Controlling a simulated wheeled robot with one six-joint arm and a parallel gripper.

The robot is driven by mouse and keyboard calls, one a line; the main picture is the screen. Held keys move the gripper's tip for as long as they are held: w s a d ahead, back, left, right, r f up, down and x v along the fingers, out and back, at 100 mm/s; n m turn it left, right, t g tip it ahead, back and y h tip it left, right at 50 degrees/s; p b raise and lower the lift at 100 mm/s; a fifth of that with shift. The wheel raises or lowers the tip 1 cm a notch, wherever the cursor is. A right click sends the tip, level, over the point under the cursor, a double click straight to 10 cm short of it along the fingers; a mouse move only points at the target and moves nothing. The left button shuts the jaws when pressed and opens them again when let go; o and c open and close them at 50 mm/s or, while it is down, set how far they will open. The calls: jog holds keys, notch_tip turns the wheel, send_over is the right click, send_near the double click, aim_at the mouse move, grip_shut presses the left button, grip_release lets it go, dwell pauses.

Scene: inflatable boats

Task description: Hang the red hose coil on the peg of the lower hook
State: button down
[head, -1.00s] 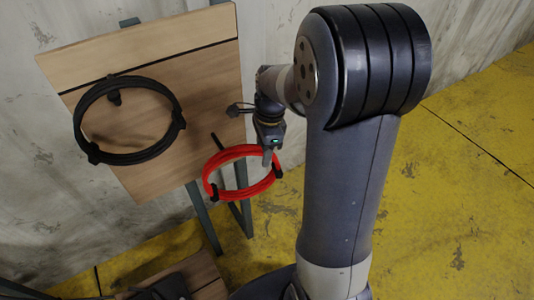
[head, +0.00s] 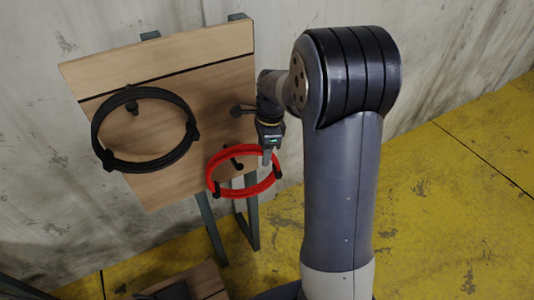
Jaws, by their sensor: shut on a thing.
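The red hose coil (head: 212,184) is a ring with dark ties, at the lower right of the wooden board (head: 190,50). My gripper (head: 267,158) is shut on the coil's right upper rim and holds it tilted, with its opening facing partly up. A dark peg (head: 233,160), seemingly the lower hook's, shows across the coil's far rim and inside its outline. I cannot tell whether it passes through the ring or lies behind it. Another dark hook (head: 242,110) sits higher at the board's right edge, beside my wrist.
A black hose coil (head: 107,160) hangs from a peg (head: 131,107) on the board's left. Grey legs (head: 211,230) hold the board up before a pale wall. A wooden surface (head: 205,280) with a dark object stands at the bottom. Yellow floor lies open at the right.

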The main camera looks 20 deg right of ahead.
jog(key=shift+w+a+f, duration=0.1)
jog(key=shift+w, duration=0.4)
jog(key=f, duration=0.1)
jog(key=w+f+b, duration=0.1)
jog(key=f, duration=0.1)
jog(key=shift+a+f, duration=0.1)
jog(key=shift+f, duration=0.2)
dwell(0.4)
jog(key=c, duration=1.1)
grip_release()
jog(key=shift+c, duration=0.2)
jog(key=o, duration=0.5)
jog(key=shift+w+r, duration=0.1)
jog(key=shift+c, duration=0.2)
notch_tip(320, 180, up, 11)
jog(key=d, duration=0.1)
jog(key=shift+d+b, duration=0.25)
jog(key=shift+b, duration=0.2)
